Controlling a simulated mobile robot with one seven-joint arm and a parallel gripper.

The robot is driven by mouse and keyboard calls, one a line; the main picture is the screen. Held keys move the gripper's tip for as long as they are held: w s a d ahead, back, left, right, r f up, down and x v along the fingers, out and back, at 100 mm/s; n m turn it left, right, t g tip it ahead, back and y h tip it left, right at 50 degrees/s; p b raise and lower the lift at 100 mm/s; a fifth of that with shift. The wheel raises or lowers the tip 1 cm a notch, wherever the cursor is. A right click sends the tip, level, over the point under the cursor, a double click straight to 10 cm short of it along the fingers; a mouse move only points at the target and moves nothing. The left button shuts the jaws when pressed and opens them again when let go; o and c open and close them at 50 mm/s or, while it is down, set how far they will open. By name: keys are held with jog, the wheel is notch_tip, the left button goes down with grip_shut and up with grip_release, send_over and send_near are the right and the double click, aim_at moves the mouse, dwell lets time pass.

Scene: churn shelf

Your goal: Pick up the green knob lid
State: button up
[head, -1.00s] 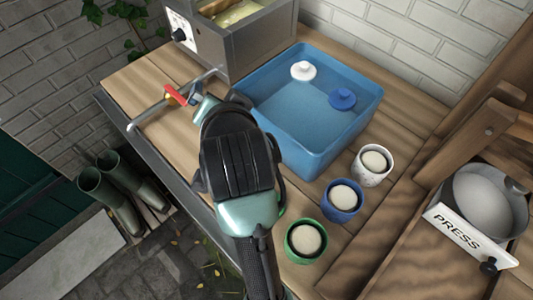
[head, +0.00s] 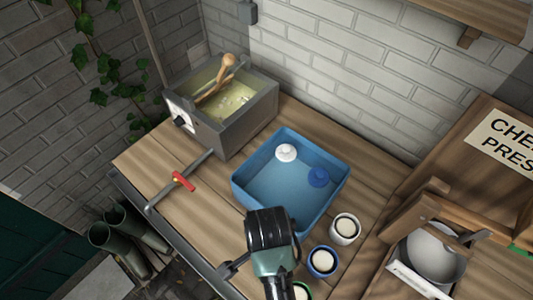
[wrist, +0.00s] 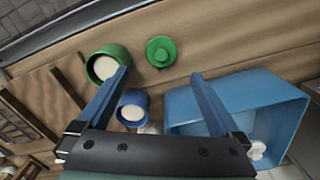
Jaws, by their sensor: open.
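The green knob lid (wrist: 160,50) lies flat on the wooden counter in the wrist view, beside the green pot (wrist: 105,65). My gripper (wrist: 159,75) is open and empty, its two fingers spread with the lid between and just beyond their tips. In the head view my arm covers the spot where the lid lies, and only the rim of the green pot (head: 303,290) shows at the bottom edge.
The blue basin (head: 240,196) holds a white lid (head: 286,152) and a blue lid (head: 318,177). The blue pot (head: 321,261) and white pot (head: 345,228) stand beside it.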

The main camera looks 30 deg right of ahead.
notch_tip(320, 180, down, 10)
jog(key=shift+w+f+p, duration=0.1)
jog(key=shift+f+p, duration=0.1)
jog(key=shift+p, duration=0.25)
jog(key=c, duration=1.2)
jog(key=shift+c, duration=0.2)
jog(key=shift+r, duration=0.1)
